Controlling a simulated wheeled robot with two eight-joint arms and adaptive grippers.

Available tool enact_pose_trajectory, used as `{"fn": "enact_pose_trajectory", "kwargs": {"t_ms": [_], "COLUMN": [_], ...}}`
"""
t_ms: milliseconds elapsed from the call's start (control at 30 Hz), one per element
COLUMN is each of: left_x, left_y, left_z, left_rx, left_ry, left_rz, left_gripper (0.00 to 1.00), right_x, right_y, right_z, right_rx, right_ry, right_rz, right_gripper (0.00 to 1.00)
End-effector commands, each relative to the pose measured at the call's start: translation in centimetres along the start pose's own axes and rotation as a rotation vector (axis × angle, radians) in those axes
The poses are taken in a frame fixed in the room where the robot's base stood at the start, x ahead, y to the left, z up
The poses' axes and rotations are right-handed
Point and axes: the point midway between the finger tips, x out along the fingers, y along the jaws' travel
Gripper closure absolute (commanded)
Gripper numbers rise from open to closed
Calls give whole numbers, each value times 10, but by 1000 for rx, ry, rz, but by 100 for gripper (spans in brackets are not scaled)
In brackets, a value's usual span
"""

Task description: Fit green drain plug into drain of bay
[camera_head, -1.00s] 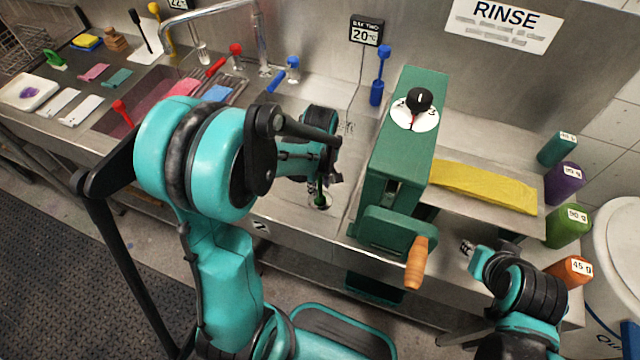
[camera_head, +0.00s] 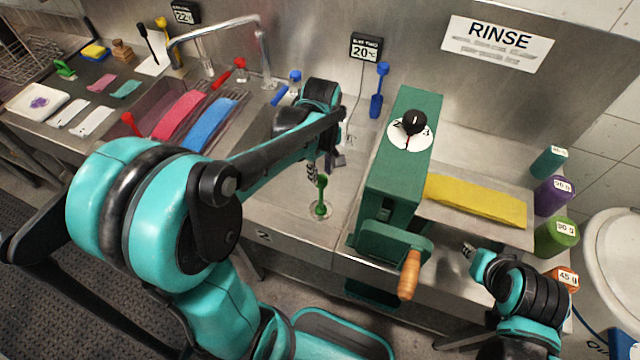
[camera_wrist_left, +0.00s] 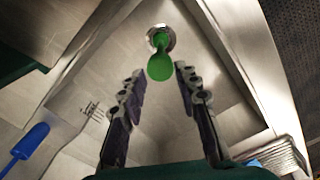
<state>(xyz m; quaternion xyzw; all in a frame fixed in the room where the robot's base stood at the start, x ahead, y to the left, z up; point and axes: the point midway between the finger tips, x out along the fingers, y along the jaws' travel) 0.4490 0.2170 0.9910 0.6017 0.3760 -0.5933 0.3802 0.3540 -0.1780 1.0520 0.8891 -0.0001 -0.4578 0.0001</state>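The green drain plug (camera_head: 321,196) stands upright at the drain (camera_head: 318,213) in the bay floor, its handle pointing up. In the left wrist view the plug (camera_wrist_left: 160,64) shows in front of the metal drain ring (camera_wrist_left: 159,36), which it partly covers. Its lower end appears to sit in the drain, but how deep cannot be seen. My left gripper (camera_head: 325,168) is just above the plug. In the left wrist view its fingers (camera_wrist_left: 158,82) are spread, with nothing held between them. My right gripper (camera_head: 467,249) is at the lower right, too small to tell its opening.
A green cranked machine (camera_head: 395,185) with an orange handle (camera_head: 409,275) stands right of the bay. A yellow cloth (camera_head: 478,201) lies behind my right gripper. A blue brush (camera_head: 377,92) is on the back wall. A tap (camera_head: 262,50) arches over the left side.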

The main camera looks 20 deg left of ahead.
Motion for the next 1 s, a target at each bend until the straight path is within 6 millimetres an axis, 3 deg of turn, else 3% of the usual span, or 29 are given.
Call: {"fn": "enact_pose_trajectory", "kwargs": {"t_ms": [167, 300, 600, 1000], "left_x": [-24, -46, -61, -62], "left_y": [-15, -34, -64, -69], "left_z": [18, 39, 70, 76], "left_rx": [208, 497, 983, 1094], "left_ry": [65, 184, 463, 542], "left_rz": [92, 202, 329, 344], "left_gripper": [68, 68, 68, 68], "right_x": [0, 0, 0, 0], "right_y": [0, 0, 0, 0], "right_z": [0, 0, 0, 0], "right_rx": [0, 0, 0, 0], "right_ry": [0, 0, 0, 0], "right_rz": [0, 0, 0, 0], "right_gripper": [69, 69, 69, 69]}}
